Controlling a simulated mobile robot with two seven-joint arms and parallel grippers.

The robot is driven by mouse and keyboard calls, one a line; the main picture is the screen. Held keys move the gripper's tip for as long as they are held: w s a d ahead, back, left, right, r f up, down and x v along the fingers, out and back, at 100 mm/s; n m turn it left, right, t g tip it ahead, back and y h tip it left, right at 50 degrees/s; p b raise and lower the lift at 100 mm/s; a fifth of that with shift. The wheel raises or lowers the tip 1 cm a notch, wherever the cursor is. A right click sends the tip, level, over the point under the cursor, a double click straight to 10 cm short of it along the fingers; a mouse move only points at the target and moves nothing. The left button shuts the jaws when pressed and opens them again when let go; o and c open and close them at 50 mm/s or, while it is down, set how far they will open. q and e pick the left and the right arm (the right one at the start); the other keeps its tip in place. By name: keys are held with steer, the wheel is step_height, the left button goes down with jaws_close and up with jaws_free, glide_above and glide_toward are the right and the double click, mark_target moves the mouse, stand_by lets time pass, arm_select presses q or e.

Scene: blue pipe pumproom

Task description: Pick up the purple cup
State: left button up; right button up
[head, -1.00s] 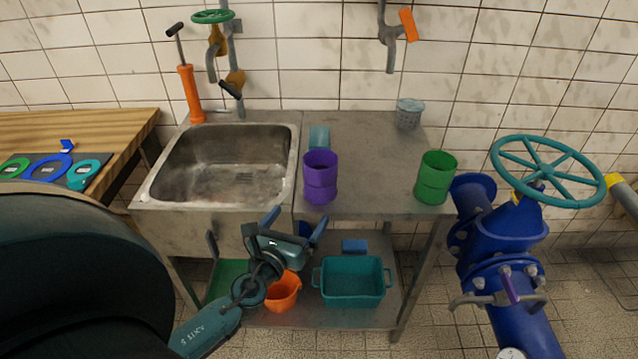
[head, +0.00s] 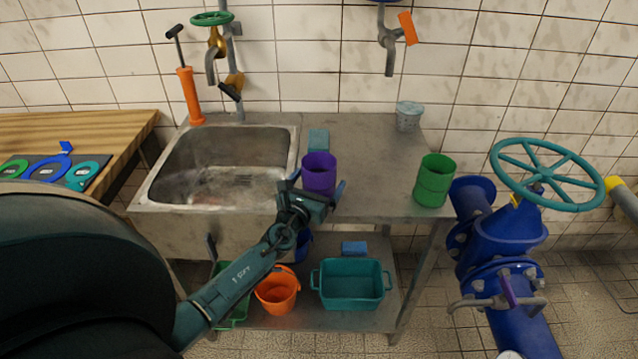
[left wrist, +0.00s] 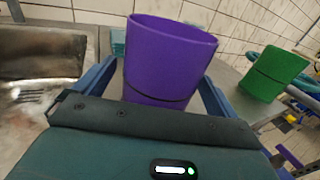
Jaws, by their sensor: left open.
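The purple cup (head: 319,172) stands upright on the metal counter, just right of the sink. My left gripper (head: 319,185) is open at the cup's near side, with one blue finger to each side of it. In the left wrist view the purple cup (left wrist: 165,62) fills the space between the two open fingers (left wrist: 155,85). Its lower part is hidden behind the gripper body. I cannot tell whether a finger touches the cup. My right gripper is not in view.
A green cup (head: 434,180) stands to the right on the counter (head: 375,170). A teal block (head: 318,139) lies behind the purple cup. The sink (head: 225,165) is to the left. A grey cup (head: 408,116) stands at the back right. A teal tub (head: 351,285) is on the shelf below.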

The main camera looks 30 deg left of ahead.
arm_select(q)
steer(key=shift+w, duration=0.55)
steer(key=c, duration=1.2)
steer(key=shift+c, duration=0.4)
steer(key=shift+r, duration=0.15)
